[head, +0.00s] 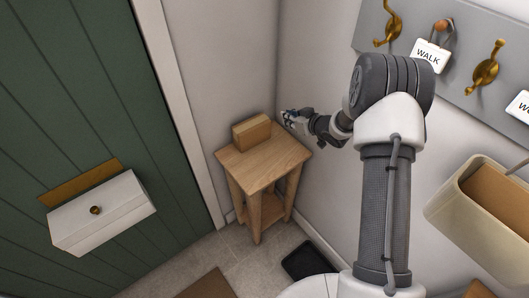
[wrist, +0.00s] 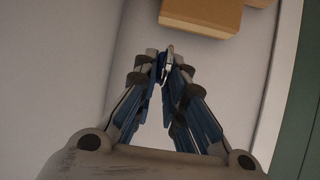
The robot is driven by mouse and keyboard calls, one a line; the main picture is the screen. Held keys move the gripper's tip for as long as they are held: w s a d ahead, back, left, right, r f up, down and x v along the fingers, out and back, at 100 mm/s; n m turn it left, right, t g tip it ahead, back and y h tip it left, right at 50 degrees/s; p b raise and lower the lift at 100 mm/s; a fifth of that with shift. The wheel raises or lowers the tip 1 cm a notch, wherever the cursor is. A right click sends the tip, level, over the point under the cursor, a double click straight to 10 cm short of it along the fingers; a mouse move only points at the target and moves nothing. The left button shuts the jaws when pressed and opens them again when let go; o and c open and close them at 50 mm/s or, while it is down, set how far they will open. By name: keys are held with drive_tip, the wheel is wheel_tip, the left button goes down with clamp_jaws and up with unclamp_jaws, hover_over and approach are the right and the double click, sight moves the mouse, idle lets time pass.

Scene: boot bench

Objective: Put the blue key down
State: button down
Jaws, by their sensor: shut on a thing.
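My gripper (head: 288,117) is at the end of the outstretched arm, beside the right wall and just right of the small wooden table (head: 285,150). In the wrist view my gripper (wrist: 163,60) has its blue-sided fingers closed together at the tips. A small, thin, pale metallic piece (wrist: 168,60) shows between the fingertips, which I take as part of the blue key. Most of the key is hidden, and its colour is hard to tell. The gripper appears above the tabletop level.
A brown box (head: 251,132) stands on the table's back part and also shows in the wrist view (wrist: 203,12). A hook rail (head: 458,55) with brass hooks and tags is on the right wall. A white letter box (head: 103,215) is on the green door. The tabletop front is clear.

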sight(286, 158)
wheel_tip(286, 158, down, 20)
drive_tip(key=b, duration=0.6)
drive_tip(key=shift+w+d+f, duration=0.1)
drive_tip(key=shift+f, duration=0.1)
